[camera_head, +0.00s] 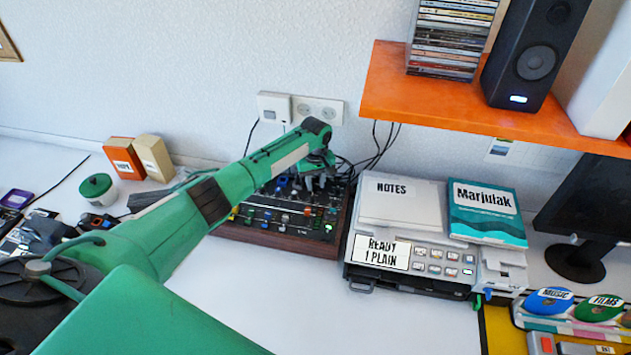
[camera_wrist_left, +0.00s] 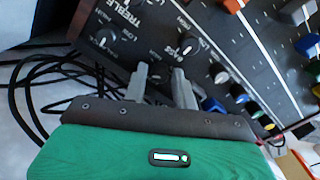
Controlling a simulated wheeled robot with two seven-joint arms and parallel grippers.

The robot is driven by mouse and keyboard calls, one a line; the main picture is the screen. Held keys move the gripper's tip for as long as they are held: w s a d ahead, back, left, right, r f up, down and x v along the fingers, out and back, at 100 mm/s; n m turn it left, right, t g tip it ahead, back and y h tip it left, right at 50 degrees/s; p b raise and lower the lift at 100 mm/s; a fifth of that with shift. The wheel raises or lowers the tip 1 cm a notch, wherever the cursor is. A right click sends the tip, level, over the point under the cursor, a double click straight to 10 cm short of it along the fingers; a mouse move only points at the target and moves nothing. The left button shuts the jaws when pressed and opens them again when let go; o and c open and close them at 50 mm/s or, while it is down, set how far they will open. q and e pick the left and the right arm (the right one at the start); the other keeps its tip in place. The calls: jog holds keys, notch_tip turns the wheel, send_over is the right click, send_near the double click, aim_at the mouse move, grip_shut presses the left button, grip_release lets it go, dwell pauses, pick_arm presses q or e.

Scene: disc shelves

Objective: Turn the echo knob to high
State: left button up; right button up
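The dark mixer with a brown wooden case (camera_head: 275,242) stands on the white desk behind my left arm. My left gripper (camera_head: 316,183) is over its back right part, fingers pointing down. In the left wrist view the gripper's two grey fingers (camera_wrist_left: 161,74) are a little apart, close over the panel (camera_wrist_left: 150,20). A small dark knob (camera_wrist_left: 105,40) below the TREBLE label and a white-topped knob (camera_wrist_left: 188,44) beside the BASS label are near the fingertips. I cannot read an echo label; the panel between and behind the fingers is partly hidden. My right gripper is out of view.
A printer (camera_head: 412,262) bearing a NOTES stack (camera_head: 400,205) and a teal book (camera_head: 487,212) stands close right of the mixer. An orange shelf (camera_head: 470,105) overhangs at right. Black cables (camera_wrist_left: 40,85) lie behind the mixer. The desk in front is clear.

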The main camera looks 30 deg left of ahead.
pick_arm(q)
jog(key=c, duration=0.6)
grip_shut()
jog(key=shift+m, duration=0.4)
jog(key=m+p, duration=0.1)
jog(key=m, duration=0.1)
jog(key=shift+m, duration=0.4)
jog(key=shift+m+p, duration=0.7)
jog(key=shift+m, duration=1.4)
